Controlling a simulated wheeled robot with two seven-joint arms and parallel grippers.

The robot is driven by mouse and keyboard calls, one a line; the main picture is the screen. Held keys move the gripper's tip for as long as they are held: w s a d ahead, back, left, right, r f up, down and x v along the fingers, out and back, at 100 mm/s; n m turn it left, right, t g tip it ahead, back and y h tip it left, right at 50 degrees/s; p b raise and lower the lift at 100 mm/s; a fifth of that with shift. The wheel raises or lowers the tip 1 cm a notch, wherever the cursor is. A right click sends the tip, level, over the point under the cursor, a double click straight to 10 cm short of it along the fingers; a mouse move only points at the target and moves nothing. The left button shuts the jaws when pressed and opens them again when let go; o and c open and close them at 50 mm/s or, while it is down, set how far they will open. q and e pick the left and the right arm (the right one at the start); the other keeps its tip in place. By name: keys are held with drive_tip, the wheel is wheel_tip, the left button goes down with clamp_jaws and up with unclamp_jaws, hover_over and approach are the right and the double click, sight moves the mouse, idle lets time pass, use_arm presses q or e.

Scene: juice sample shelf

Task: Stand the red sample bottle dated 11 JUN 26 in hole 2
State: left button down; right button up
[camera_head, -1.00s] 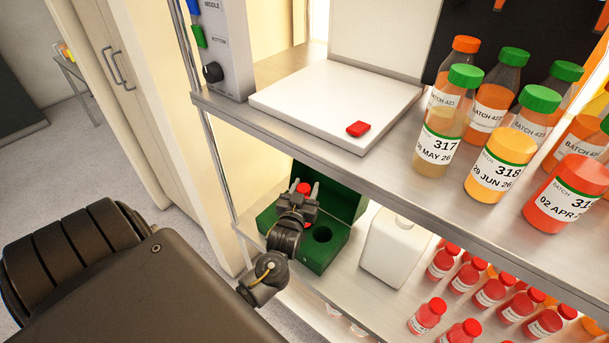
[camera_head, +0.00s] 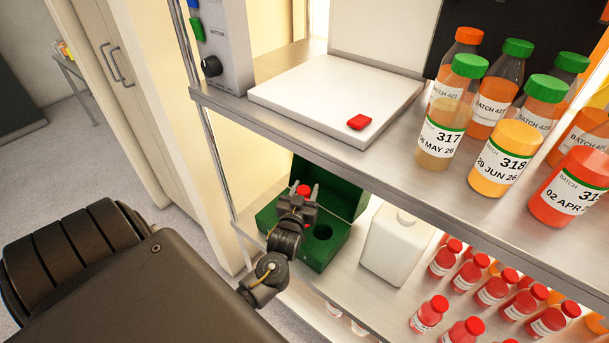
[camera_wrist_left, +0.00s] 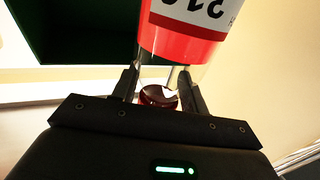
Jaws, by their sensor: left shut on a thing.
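My left gripper (camera_head: 303,190) is over the green box on the lower shelf, its fingers on either side of a red-capped bottle (camera_head: 303,189). In the left wrist view the gripper (camera_wrist_left: 160,82) is shut on this bottle (camera_wrist_left: 182,42), which is red with a white label. Its label digits appear upside down and cut off; no date is readable. The green box (camera_head: 318,262) has a raised lid and one visible round dark hole (camera_head: 323,232). My gripper hides the rest of its top, so I cannot tell whether the bottle is in a hole. No hole number is readable.
A white jug (camera_head: 395,247) stands right of the green box, with several small red bottles (camera_head: 470,330) beyond it. The upper shelf edge (camera_head: 400,180) overhangs this area. It carries a white plate (camera_head: 320,95) with a red piece (camera_head: 359,122), and large bottles (camera_head: 505,158).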

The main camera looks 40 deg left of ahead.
use_arm(q)
drive_tip(key=shift+f+b, duration=0.45)
drive_tip(key=shift+f, duration=0.35)
idle(0.5)
drive_tip(key=shift+f, duration=0.55)
drive_tip(key=shift+r, duration=0.1)
idle(0.4)
